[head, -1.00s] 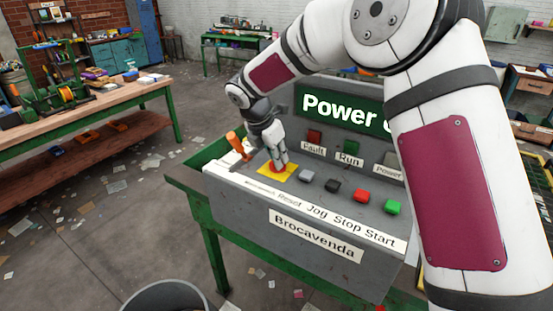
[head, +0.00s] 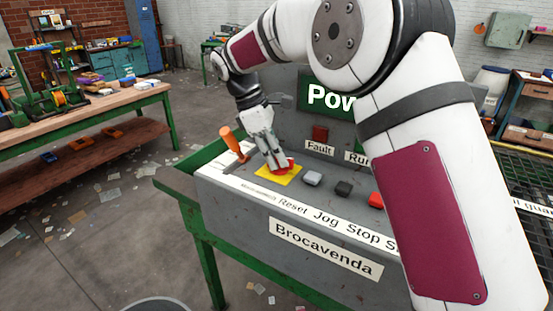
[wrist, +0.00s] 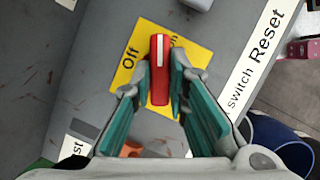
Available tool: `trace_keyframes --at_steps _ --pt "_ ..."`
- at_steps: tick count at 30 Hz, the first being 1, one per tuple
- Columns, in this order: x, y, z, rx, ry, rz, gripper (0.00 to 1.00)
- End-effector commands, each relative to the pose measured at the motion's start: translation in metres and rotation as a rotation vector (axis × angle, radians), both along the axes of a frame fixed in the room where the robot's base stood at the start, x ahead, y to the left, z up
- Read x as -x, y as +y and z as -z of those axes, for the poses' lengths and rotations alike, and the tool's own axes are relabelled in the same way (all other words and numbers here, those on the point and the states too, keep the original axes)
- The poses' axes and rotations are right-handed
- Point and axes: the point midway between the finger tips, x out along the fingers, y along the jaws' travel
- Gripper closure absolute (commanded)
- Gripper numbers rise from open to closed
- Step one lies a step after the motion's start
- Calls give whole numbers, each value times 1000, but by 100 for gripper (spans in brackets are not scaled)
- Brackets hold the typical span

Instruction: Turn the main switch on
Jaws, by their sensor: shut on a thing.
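The main switch is a red rotary handle (wrist: 160,58) with a white line, on a yellow plate (wrist: 122,84) in the wrist view. "Off" is printed left of the handle; the other label, ending in "n", is partly hidden by it. The white line points up the picture, between the labels. My gripper (wrist: 160,84) has its teal-padded fingers closed on both sides of the handle. In the head view my gripper (head: 276,163) reaches down onto the red handle (head: 291,165) over the yellow plate (head: 268,173), and the fingers hide part of it.
An orange-handled lever (head: 230,138) stands just left of the plate. Grey (head: 312,179), black (head: 344,188) and red (head: 375,199) buttons lie to its right. The sloped grey console (head: 225,188) sits on a green table (head: 209,255). My arm hides the console's right part.

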Motion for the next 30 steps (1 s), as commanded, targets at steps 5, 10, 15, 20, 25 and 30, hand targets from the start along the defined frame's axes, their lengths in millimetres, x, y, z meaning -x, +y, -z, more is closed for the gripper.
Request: trace_keyframes --at_steps 5,10,15,20,25,30 --pt "-1 -1 6 4 10 154 100" --pt "-1 -2 6 3 11 277 100" --pt "-1 -2 6 4 12 366 100" --pt "-1 -2 5 4 11 418 100" --pt "-1 -2 5 4 12 444 100" --pt "-1 -2 5 5 13 451 100"
